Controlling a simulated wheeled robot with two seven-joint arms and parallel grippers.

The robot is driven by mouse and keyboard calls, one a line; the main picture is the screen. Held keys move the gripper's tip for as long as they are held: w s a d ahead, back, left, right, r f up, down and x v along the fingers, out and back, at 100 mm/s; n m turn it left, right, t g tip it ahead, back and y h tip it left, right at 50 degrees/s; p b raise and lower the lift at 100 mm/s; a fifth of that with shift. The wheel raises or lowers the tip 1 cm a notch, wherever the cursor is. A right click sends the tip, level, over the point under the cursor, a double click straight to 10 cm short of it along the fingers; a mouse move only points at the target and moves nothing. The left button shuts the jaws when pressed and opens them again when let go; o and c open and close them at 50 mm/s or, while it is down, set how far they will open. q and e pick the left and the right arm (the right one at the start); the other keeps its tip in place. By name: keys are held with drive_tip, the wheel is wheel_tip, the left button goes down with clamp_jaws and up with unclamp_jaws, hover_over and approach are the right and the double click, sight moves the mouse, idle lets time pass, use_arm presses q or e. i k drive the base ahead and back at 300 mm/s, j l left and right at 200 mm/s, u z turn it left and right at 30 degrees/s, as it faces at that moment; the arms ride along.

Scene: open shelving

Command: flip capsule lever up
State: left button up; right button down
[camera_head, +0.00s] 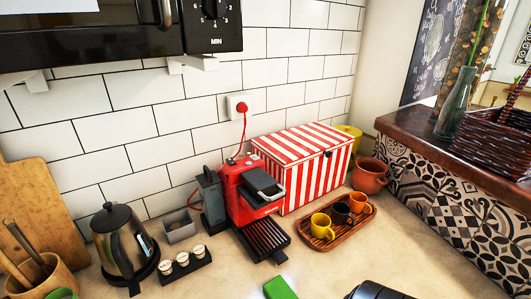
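The red capsule coffee machine (237,197) stands on the counter against the tiled wall. A dark grey and silver lever-like part (262,182) lies low and slightly sloped over the top of its front. Its exact hinge is too small to make out. The machine's black drip tray (264,240) reaches forward toward me, and its grey water tank (211,196) is at its left.
A red-and-white striped box (310,165) stands close at the machine's right. A wooden tray (332,240) with cups is in front of it. A kettle (122,245) and a black capsule holder (185,266) are at left. A green object (280,288) lies at the bottom edge.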

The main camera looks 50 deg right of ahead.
sight(261, 185)
drive_tip(key=k+z, duration=0.1)
drive_tip(key=z, duration=1.4)
drive_tip(key=k+z, duration=0.25)
drive_tip(key=z, duration=0.2)
